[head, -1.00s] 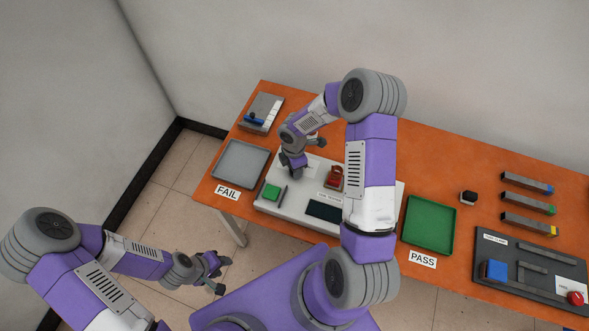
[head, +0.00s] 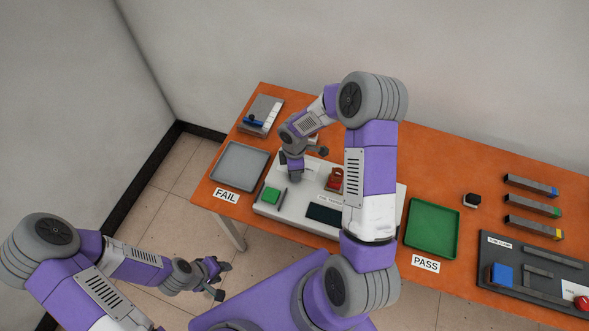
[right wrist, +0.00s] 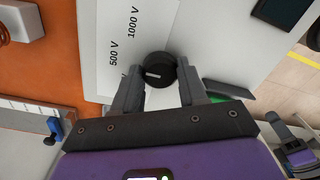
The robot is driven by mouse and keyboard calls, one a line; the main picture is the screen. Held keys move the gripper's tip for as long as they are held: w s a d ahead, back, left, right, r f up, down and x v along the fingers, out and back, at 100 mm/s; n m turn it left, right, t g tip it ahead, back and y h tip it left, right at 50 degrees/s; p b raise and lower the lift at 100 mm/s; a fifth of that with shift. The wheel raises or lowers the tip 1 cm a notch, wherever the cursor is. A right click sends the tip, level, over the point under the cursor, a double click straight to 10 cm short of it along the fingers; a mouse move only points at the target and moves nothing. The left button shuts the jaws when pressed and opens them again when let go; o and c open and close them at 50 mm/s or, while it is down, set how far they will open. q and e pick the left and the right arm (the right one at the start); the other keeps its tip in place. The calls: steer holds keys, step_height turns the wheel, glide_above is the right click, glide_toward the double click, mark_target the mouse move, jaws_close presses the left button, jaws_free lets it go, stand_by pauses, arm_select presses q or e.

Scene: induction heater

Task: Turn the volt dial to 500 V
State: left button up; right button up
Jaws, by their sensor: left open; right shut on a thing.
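The black round volt dial (right wrist: 160,70) sits on the white panel of the tester (right wrist: 205,30), between the fingers of my right gripper (right wrist: 160,82), which is shut on it. Its white mark points left and slightly down in the right wrist view. The printed label "500 V" (right wrist: 114,53) is left of the dial, and "1000 V" (right wrist: 133,22) is above that. Another label below is mostly hidden by a finger. In the head view my right gripper (head: 295,172) is over the tester's back left part and hides the dial. My left gripper (head: 218,278) is open and empty, off the table.
On the tester are a green block (head: 271,195), a red part (head: 335,180) and a dark display (head: 324,213). A grey FAIL tray (head: 240,166) stands left and a green PASS tray (head: 432,228) right. Several bars (head: 531,187) lie further right.

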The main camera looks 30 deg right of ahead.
steer(key=o, duration=1.1)
step_height(320, 180, up, 8)
steer(key=shift+w+f+p, duration=0.15)
steer(key=shift+p, duration=0.3)
